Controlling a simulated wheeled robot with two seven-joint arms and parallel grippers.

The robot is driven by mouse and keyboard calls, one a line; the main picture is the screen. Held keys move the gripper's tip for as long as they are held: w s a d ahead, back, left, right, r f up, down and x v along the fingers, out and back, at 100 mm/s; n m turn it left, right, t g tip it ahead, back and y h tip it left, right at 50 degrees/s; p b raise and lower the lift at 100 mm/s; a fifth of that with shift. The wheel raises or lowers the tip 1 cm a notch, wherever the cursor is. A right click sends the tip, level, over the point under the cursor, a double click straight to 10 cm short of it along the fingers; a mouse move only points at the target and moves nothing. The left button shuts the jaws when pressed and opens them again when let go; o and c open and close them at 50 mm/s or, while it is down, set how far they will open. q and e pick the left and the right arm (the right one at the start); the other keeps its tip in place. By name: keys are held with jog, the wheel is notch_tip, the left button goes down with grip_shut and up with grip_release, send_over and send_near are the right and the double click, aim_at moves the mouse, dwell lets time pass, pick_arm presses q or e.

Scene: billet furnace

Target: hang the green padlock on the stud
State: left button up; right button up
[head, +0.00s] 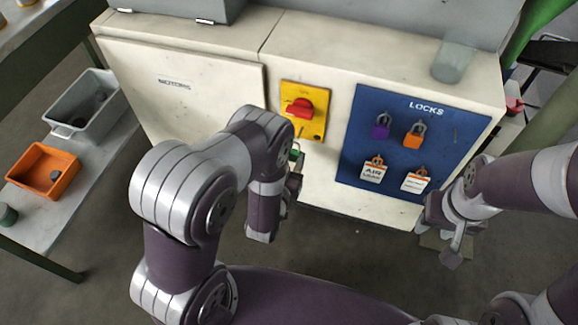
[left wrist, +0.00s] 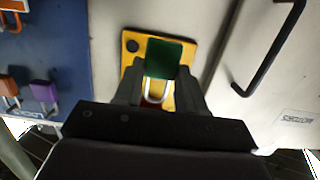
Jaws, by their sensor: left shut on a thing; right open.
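The green padlock (left wrist: 164,58) is held between the fingers of my left gripper (left wrist: 163,80), its shackle showing toward the wrist. Behind it in the left wrist view is the yellow switch plate (left wrist: 131,64). In the head view only a bit of the padlock (head: 294,153) shows past my left gripper (head: 296,168), just below the yellow plate (head: 316,120) with its red handle (head: 299,108). A small, thin mark that may be a bare stud (head: 455,135) is on the blue board (head: 350,165). My right gripper (head: 447,246) is open and empty, low in front of the cabinet.
The blue board carries a purple padlock (head: 381,126), an orange padlock (head: 414,135) and two tagged orange padlocks (head: 376,168) (head: 416,180). A cabinet door handle (left wrist: 270,55) shows in the left wrist view. A grey bin (head: 88,103) and orange bin (head: 43,170) stand at left.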

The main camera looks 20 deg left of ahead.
pick_arm(q)
jog(key=shift+w+d+f+b, duration=0.1)
jog(key=shift+w+f+b, duration=0.2)
jog(key=shift+w, duration=0.55)
jog(key=shift+w+a+f+b, duration=0.1)
jog(key=shift+w+b, duration=0.3)
jog(key=shift+w, duration=0.45)
jog(key=shift+w+d+f+b, duration=0.15)
jog(key=shift+w+b, duration=0.2)
jog(key=shift+w, duration=0.5)
jog(key=o, duration=1.2)
jog(key=shift+o, duration=0.2)
